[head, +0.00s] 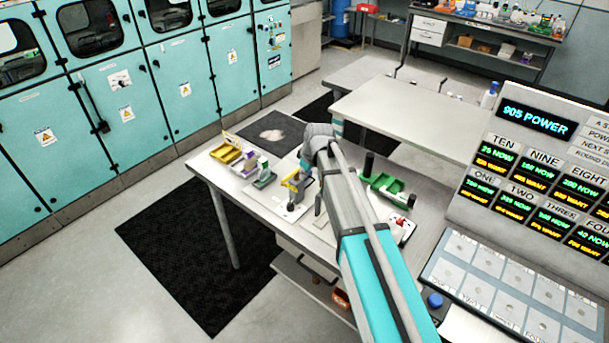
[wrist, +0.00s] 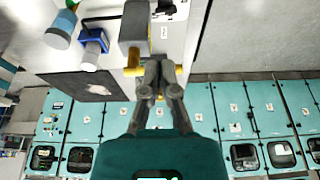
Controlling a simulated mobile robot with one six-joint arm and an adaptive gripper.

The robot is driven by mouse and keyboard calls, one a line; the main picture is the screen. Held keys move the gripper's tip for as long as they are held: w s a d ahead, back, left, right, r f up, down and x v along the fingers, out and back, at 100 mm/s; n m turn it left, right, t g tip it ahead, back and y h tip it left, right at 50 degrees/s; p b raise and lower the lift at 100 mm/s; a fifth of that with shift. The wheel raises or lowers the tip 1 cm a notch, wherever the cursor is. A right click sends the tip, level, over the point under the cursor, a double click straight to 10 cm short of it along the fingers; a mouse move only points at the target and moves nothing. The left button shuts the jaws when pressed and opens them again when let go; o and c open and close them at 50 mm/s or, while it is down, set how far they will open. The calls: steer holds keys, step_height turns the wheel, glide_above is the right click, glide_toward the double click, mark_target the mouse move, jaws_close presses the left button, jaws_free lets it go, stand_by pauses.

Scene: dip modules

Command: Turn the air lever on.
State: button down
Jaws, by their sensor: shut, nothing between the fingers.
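In the wrist view my gripper (wrist: 158,68) is shut, with its fingers together and nothing between them. A grey upright fixture (wrist: 134,35) with a yellow bar (wrist: 132,71) at its end is close by the fingertips. The fingers cover the middle of the bar; I cannot tell whether they touch it. In the head view a yellow and grey fixture (head: 293,186) stands on a white base on the bench, just left of my arm. My arm hides most of the gripper there. No label marks the air lever, and its position is unclear.
A panel with displays (head: 537,125) stands at right. Teal cabinets (head: 110,105) line the left wall.

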mark_target(290, 175)
steer(key=w+a+f+b, duration=0.3)
steer(key=f, duration=0.1)
steer(key=shift+a, duration=0.4)
stand_by(0.4)
steer(key=shift+w+d, duration=0.1)
